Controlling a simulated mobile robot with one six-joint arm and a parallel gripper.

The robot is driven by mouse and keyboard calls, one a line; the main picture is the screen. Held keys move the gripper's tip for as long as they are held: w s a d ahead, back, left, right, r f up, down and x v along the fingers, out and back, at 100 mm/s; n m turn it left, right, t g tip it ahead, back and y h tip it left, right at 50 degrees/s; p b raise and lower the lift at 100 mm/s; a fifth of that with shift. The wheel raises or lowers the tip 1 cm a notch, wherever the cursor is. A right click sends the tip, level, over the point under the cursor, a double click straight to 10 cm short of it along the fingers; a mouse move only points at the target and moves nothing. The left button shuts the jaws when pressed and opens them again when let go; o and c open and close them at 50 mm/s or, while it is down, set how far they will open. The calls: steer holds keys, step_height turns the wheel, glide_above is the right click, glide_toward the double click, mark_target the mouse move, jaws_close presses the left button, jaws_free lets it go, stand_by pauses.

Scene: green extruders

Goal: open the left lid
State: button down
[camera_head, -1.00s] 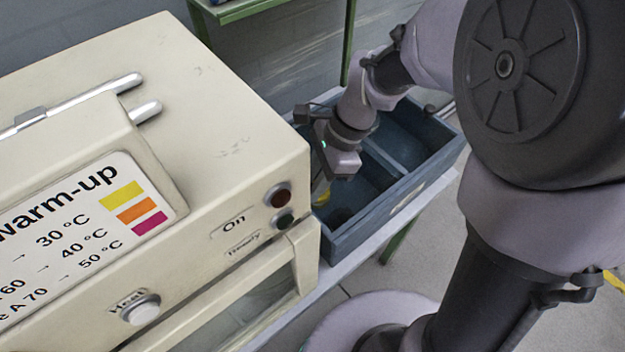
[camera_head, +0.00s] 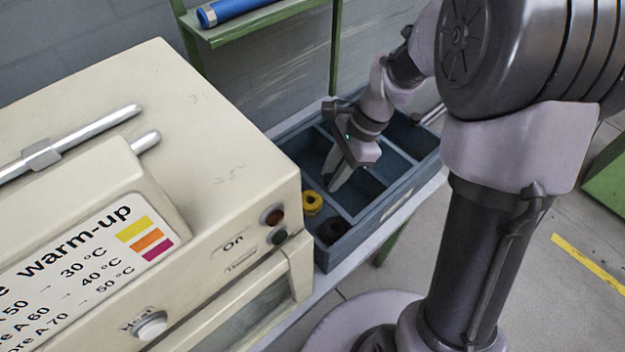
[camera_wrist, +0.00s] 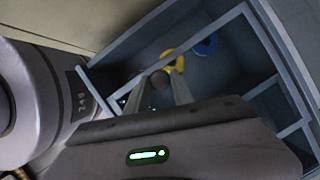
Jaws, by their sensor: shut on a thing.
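No part in view can be told for sure to be the left lid. My gripper (camera_head: 337,180) points down into the blue-grey divided box (camera_head: 358,232), beside the cream warm-up machine (camera_head: 215,165). In the wrist view my gripper (camera_wrist: 157,84) is shut on a small dark round piece (camera_wrist: 159,79) between its fingertips. In the head view the fingers hide this piece. A yellow ring-shaped piece (camera_head: 312,202) and a black round piece (camera_head: 333,230) lie in the box's near compartments. The wrist view also shows a blue round piece (camera_wrist: 207,45).
The machine has metal bars (camera_head: 85,138) on top and a heat knob (camera_head: 150,326) in front. It stands close to the left of the box. A green shelf (camera_head: 250,25) with a blue cylinder (camera_head: 238,10) is behind. Floor is open at the right.

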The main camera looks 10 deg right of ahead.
steer(key=w+d+p, duration=0.1)
steer(key=d, duration=0.1)
steer(key=w+d+p, duration=0.1)
steer(key=w+d, duration=0.1)
steer(key=d, duration=0.1)
steer(key=w+d+p, duration=0.1)
steer(key=w+d, duration=0.1)
steer(key=shift+w+d, duration=0.2)
steer(key=shift+d, duration=0.2)
steer(key=c, duration=1.1)
jaws_free()
steer(key=p+v, duration=0.6)
steer(key=v, duration=1.1)
steer(key=shift+r, duration=0.25)
steer(key=shift+s, duration=0.1)
